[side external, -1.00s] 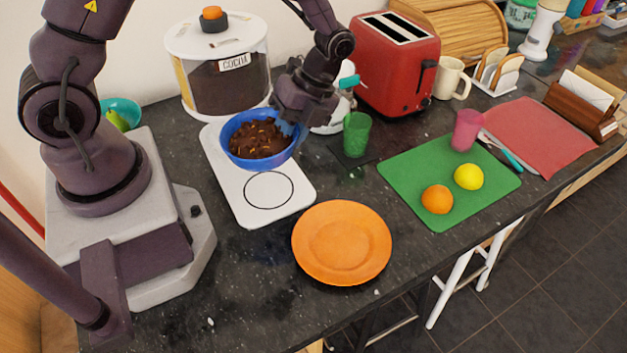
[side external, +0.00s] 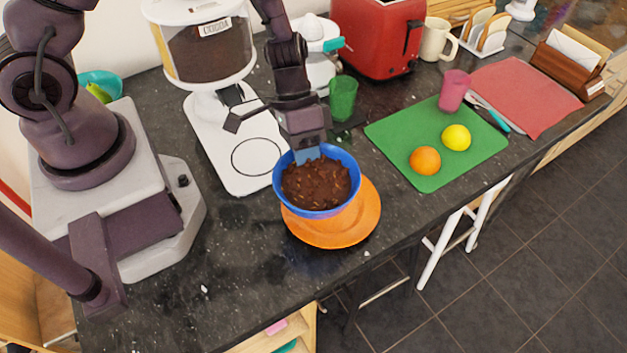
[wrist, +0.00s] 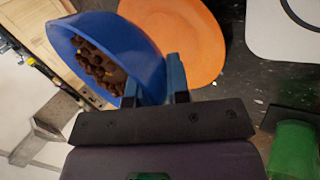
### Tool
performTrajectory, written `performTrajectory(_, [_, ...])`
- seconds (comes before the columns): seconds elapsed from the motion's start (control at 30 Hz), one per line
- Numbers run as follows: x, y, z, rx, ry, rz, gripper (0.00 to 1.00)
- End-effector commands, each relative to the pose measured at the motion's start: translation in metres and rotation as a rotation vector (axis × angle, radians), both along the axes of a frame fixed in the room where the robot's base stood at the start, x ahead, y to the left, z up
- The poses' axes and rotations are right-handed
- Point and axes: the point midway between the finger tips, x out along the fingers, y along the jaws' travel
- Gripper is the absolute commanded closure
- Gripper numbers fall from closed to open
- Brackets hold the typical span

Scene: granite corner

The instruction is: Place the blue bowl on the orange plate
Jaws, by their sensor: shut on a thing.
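The blue bowl (side external: 350,165) holds brown chunky contents and appears over the orange plate (side external: 340,237) in the side external view. My gripper (side external: 307,153) is shut on the bowl's rim at its far side. In the wrist view the bowl (wrist: 150,62) fills the upper left, with my gripper's fingers (wrist: 176,80) at its wall. The orange plate (wrist: 200,40) shows beside the bowl there. The bowl hides part of the plate, and I cannot tell whether the two touch.
A white board with a circle (side external: 225,165) lies left of the plate, below a cocoa dispenser (side external: 200,45). A green cup (side external: 343,98) stands behind. The counter's front edge is near the plate.

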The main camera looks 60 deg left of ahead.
Motion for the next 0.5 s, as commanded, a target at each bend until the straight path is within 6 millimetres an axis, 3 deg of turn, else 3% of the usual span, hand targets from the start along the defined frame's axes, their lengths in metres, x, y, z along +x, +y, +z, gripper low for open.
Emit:
performTrajectory(0.3, [0.0,0.0,-0.036,-0.002,0.002,-0.001,1.0])
performTrajectory(0.5, [0.0,0.0,-0.043,0.0,-0.002,-0.003,1.0])
